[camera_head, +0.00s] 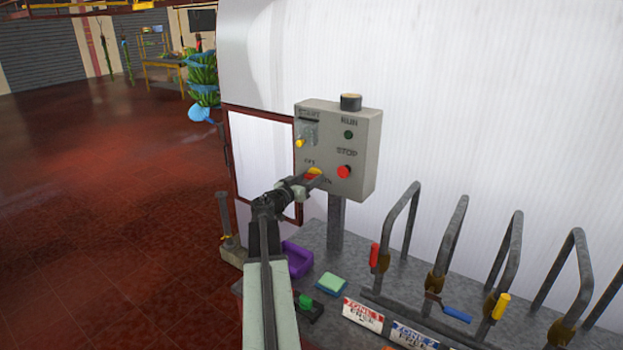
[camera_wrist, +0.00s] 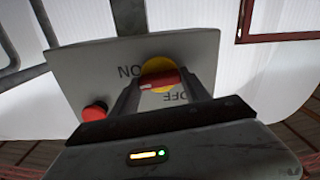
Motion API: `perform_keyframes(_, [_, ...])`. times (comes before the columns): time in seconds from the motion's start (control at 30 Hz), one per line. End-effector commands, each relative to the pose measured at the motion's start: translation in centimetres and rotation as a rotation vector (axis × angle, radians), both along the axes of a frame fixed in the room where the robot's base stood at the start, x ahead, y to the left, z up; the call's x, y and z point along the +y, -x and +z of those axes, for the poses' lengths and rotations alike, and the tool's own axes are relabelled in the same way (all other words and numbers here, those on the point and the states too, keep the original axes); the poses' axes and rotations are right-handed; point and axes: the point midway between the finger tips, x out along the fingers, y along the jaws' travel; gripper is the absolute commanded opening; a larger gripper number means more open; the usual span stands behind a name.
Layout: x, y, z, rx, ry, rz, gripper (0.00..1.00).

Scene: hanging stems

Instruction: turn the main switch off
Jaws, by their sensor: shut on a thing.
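The main switch is a red handle on a yellow disc, low on the left of a grey control box (camera_head: 362,132). My gripper (camera_head: 311,183) reaches it from below left and covers part of the switch (camera_head: 314,171) in the head view. In the wrist view my gripper (camera_wrist: 158,90) has a finger on each side of the red switch handle (camera_wrist: 158,81) and is shut on it. The box looks upside down there, with ON to the left of the disc and OFF below right. The handle lies nearly level in that view, its left end toward ON.
A red STOP button (camera_head: 344,171), a green RUN lamp (camera_head: 348,134) and a covered START control (camera_head: 307,135) share the box. Below are a purple tray (camera_head: 297,260), a sponge (camera_head: 331,283) and zone signs (camera_head: 363,313). Bent metal bars (camera_head: 450,240) stand at the right.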

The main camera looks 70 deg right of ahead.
Motion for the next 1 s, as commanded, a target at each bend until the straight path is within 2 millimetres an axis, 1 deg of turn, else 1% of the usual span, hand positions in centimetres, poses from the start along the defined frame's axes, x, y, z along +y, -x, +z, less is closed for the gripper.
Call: perform_keyframes(1.0, [0.02, -0.11, -0.35, 0.908, -0.241, -0.002, 0.14])
